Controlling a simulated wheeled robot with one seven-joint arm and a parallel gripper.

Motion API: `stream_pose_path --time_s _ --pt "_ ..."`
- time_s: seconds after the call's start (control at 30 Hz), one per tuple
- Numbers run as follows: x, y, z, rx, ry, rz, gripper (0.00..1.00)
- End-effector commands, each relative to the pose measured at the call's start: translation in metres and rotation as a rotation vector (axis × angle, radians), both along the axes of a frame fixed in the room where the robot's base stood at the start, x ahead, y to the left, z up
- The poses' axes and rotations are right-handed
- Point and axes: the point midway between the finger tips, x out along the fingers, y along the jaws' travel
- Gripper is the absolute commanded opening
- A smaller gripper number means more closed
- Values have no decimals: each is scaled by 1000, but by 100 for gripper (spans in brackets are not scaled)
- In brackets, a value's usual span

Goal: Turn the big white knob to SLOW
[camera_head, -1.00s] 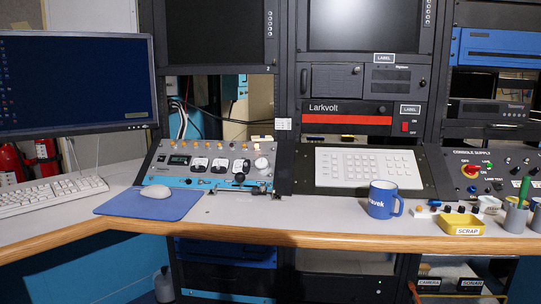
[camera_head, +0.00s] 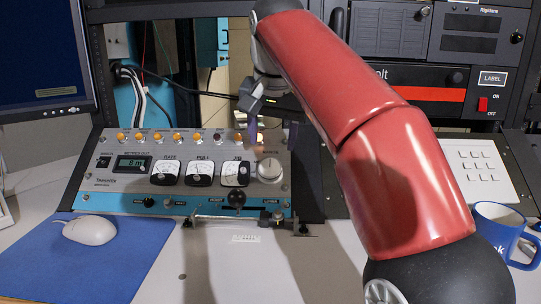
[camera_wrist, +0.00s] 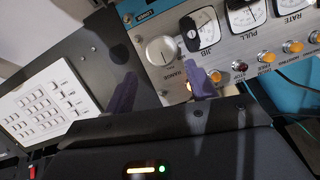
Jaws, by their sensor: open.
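The big white knob (camera_head: 269,170) sits at the right end of the grey and blue winch panel (camera_head: 100,182), beside the JIB gauge. It also shows in the wrist view (camera_wrist: 160,50), upside down relative to the head view. Its pointer mark and scale words are too small to read. My gripper (camera_head: 253,130) is above the knob in the head view, near the lamp row. In the wrist view my gripper (camera_wrist: 164,90) is open and empty, its two purple fingers spread, with the knob between and beyond their tips, apart from them.
A black lever knob (camera_head: 236,198) stands out below the gauges, with a rail under it. Orange lamps (camera_head: 160,136) line the panel's top. A white keypad (camera_wrist: 45,105) lies beside the panel. A blue mug (camera_head: 497,225) and mouse (camera_head: 90,230) are on the desk.

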Motion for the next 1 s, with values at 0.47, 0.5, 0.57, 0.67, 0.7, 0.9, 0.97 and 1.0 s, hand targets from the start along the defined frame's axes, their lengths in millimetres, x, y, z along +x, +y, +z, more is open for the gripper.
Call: stream_pose_path --time_s 0.47,0.5,0.57,0.67,0.7,0.9,0.97,1.0 --pt "26 3 -60 3 1 -4 56" --pt "28 4 -63 3 1 -4 56" --pt "30 4 -67 4 0 -4 56" --pt "32 4 -70 4 -1 -3 56" --pt "32 4 -70 4 -1 -3 56" --pt "32 4 -70 4 -1 -3 56" --pt "32 4 -70 4 -1 -3 49" --pt "32 4 -70 4 -1 -3 44"
